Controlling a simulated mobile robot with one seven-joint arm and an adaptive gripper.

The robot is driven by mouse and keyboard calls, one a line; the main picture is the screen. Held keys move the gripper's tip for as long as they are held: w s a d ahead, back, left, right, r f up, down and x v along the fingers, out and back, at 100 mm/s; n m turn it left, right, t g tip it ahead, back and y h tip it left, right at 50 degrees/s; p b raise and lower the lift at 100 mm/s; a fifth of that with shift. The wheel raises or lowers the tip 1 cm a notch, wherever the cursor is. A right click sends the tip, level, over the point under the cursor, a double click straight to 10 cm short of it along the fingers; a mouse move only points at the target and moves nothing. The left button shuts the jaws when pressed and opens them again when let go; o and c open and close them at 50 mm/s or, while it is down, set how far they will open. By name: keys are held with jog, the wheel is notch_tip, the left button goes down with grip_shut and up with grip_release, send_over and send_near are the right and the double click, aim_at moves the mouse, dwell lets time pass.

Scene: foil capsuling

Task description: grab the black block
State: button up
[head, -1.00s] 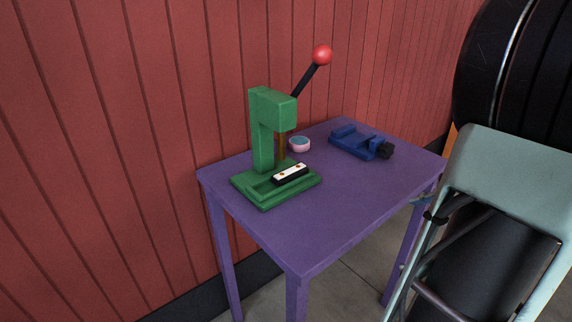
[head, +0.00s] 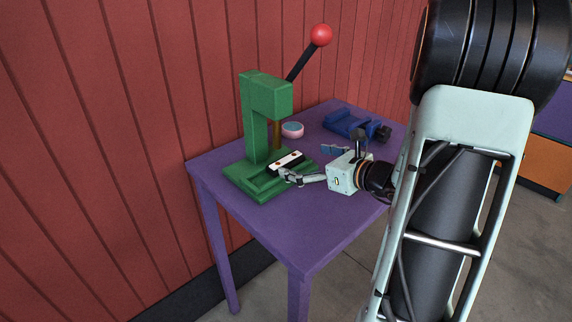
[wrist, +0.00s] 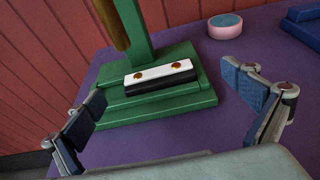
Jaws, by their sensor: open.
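The black block (wrist: 164,89) has a white top with two orange-brown dots. It lies on the base of the green press (head: 259,127); the block also shows in the head view (head: 287,168). My gripper (wrist: 170,104) is open and empty, with one finger to the left of the block and one to the right in the wrist view. The fingers are nearer the camera than the block and apart from it. In the head view my gripper (head: 307,163) is over the table at the right of the press, with one fingertip close in front of the block.
The press stands on a purple table (head: 262,221) against a red panelled wall. Its lever ends in a red ball (head: 321,35). A pink round tin with a blue top (head: 292,130) and a blue vise (head: 354,125) stand behind. The table's front is clear.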

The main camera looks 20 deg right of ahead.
aim_at(286, 159)
jog(key=w+a+f, duration=0.2)
jog(key=w, duration=0.1)
jog(key=shift+w+a+f, duration=0.1)
jog(key=shift+w+a, duration=0.1)
jog(key=shift+w, duration=0.3)
jog(key=shift+c, duration=0.6)
jog(key=c, duration=1.2)
